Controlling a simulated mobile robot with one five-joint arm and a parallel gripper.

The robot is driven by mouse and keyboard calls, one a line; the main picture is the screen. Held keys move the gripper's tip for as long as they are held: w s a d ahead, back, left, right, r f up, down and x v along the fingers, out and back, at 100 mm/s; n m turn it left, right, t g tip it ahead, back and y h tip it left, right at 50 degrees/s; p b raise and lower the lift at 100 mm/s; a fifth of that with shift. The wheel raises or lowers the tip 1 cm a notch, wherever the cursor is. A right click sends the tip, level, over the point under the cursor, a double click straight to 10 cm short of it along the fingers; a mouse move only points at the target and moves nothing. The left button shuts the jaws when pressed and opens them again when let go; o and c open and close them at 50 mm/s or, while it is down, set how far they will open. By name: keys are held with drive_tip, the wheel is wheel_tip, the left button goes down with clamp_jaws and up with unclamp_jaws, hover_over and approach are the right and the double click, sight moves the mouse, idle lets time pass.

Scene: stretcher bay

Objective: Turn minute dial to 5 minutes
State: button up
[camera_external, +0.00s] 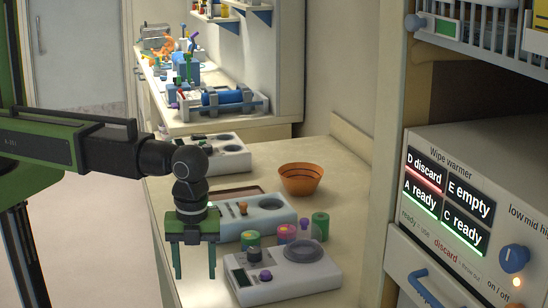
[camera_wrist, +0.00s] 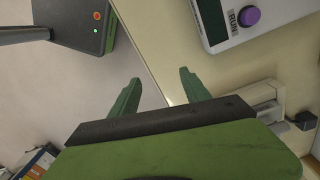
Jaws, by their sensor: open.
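My gripper (camera_external: 195,272) points down with its two green fingers apart and nothing between them. It hangs left of the nearest white device (camera_external: 300,274), apart from it. This device has a dark display (camera_external: 241,277), a purple knob (camera_external: 265,275) and a round clear part. In the wrist view my gripper (camera_wrist: 160,78) straddles the counter's edge, and the purple knob (camera_wrist: 249,16) shows at top right beside the word RUN. A second device (camera_external: 262,213) behind has an orange knob (camera_external: 243,208). No minute marking is legible, so I cannot tell which knob is the minute dial.
Small green, pink and purple containers (camera_external: 286,234) stand between the two devices. An orange bowl (camera_external: 300,180) and another device (camera_external: 222,160) stand farther back. A wipe warmer (camera_external: 480,160) with a blue knob (camera_external: 514,258) is at right. Open floor (camera_external: 105,200) lies left of the counter.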

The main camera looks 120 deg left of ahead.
drive_tip(key=w+a+r+m+p, duration=0.1)
drive_tip(key=w+a+r+p, duration=0.5)
drive_tip(key=a+r, duration=0.35)
drive_tip(key=n+p, duration=0.1)
drive_tip(key=p, duration=0.4)
approach(255, 250)
drive_tip(key=f+b, duration=0.4)
drive_tip(key=b, duration=0.5)
drive_tip(key=f+b, duration=0.5)
drive_tip(key=b, duration=0.3)
drive_tip(key=shift+s+b, duration=0.2)
drive_tip(key=shift+b, duration=0.2)
drive_tip(key=shift+r, duration=0.1)
drive_tip(key=shift+c, duration=0.4)
clamp_jaws()
